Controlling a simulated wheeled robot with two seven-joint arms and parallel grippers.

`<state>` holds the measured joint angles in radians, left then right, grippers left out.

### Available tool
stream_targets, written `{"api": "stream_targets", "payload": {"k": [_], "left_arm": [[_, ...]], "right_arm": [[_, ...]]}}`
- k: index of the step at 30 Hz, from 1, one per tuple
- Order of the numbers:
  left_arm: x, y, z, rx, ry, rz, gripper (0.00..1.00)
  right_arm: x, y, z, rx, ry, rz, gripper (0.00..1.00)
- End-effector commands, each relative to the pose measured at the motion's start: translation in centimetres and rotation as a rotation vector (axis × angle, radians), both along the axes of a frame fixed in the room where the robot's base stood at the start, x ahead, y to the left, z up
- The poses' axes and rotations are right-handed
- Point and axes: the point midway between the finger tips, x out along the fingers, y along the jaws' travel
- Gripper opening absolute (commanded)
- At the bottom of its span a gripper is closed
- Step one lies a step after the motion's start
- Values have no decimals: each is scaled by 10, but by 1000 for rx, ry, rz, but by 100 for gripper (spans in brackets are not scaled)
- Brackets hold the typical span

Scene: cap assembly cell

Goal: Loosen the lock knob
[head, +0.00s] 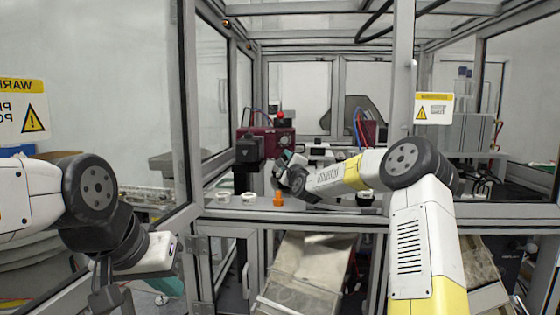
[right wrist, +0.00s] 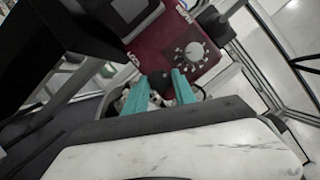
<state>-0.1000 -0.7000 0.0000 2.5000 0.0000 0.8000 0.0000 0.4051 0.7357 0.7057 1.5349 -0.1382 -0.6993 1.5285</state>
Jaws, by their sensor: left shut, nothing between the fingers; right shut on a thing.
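The maroon unit (head: 265,140) stands on the cell's ledge, with a round dial (right wrist: 193,50) on its face in the right wrist view. My right gripper (head: 283,161) is at the front of this unit, reaching in from the right. In the right wrist view, its teal fingers (right wrist: 158,92) are shut around a small dark part, apparently the lock knob (right wrist: 157,82), mostly hidden between them. Pale and metallic parts show just behind the fingertips. My left gripper (head: 105,297) hangs low at the left, shut and empty, partly cut off by the picture's edge.
An orange piece (head: 278,199) and white round caps (head: 249,198) sit on the front ledge, below my right gripper. A frame post (head: 403,90) stands beside my right arm. A sloping metal chute (head: 305,270) lies below the ledge.

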Motion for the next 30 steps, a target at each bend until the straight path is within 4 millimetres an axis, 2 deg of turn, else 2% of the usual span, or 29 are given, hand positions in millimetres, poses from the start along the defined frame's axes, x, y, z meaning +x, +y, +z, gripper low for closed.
{"api": "stream_targets", "payload": {"k": [30], "left_arm": [[0, 0, 0, 0, 0, 0, 0]], "right_arm": [[0, 3, 7, -914, 177, 3, 0]]}}
